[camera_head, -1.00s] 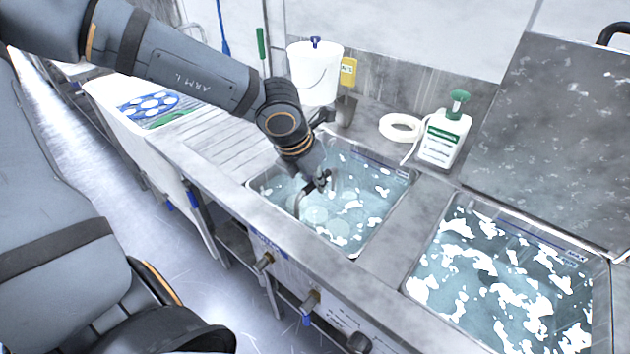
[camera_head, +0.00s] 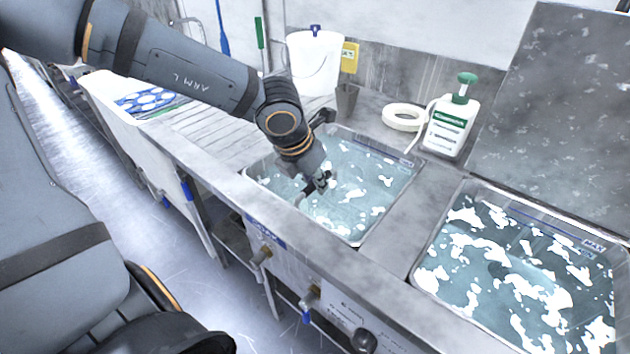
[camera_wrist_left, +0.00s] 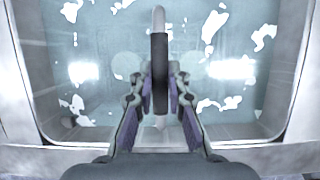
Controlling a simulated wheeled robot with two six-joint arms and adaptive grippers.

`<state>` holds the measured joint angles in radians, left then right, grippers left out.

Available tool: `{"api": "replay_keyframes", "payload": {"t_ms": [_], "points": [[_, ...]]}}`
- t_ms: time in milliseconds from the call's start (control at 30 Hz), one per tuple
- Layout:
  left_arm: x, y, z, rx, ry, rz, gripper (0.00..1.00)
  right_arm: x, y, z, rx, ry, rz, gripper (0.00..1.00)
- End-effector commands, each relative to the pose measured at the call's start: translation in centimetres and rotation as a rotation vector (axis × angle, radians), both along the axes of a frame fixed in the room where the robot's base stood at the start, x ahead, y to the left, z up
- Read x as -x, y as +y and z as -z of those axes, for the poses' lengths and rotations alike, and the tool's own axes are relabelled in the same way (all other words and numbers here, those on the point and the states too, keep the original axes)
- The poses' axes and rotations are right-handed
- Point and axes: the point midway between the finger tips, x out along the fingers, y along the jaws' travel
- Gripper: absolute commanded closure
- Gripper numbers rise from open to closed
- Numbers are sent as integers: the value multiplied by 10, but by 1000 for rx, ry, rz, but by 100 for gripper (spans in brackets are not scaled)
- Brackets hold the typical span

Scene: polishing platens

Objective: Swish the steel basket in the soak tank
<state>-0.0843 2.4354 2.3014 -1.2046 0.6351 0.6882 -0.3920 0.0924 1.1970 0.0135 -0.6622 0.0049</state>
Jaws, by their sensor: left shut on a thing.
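The soak tank (camera_head: 372,150) under my left arm holds pale blue water with white foam patches. My left gripper (camera_head: 319,184) is low over its water, near the tank's front-left part. In the left wrist view my left gripper (camera_wrist_left: 160,100) is shut on the upright, dark-sleeved handle (camera_wrist_left: 160,70) of the steel basket. In the head view only a short piece of the handle shows beside the fingers. The basket's body is hidden by the water and gripper. Pale round shapes show faintly under the water in the wrist view. My right gripper is not in view.
A second foamy tank (camera_head: 436,240) is at the right, with a raised lid (camera_head: 560,110) behind. A pump bottle (camera_head: 452,125), a white ring (camera_head: 403,117), a grey cup (camera_head: 347,100) and a white bucket (camera_head: 313,62) stand behind. A ribbed drainboard (camera_head: 208,135) is at the left.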

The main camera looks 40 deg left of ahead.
Motion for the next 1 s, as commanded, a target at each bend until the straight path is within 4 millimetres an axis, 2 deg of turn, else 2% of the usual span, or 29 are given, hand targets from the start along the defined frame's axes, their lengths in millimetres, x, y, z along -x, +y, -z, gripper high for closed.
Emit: {"api": "replay_keyframes", "payload": {"t_ms": [433, 800, 1000], "points": [[-1, 0, -2, -1, -3, 0, 100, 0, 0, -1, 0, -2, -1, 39], [-1, 0, -23, 0, -3, -1, 100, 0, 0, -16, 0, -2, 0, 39], [-1, 0, -23, -1, -3, 0, 100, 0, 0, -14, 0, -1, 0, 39]]}}
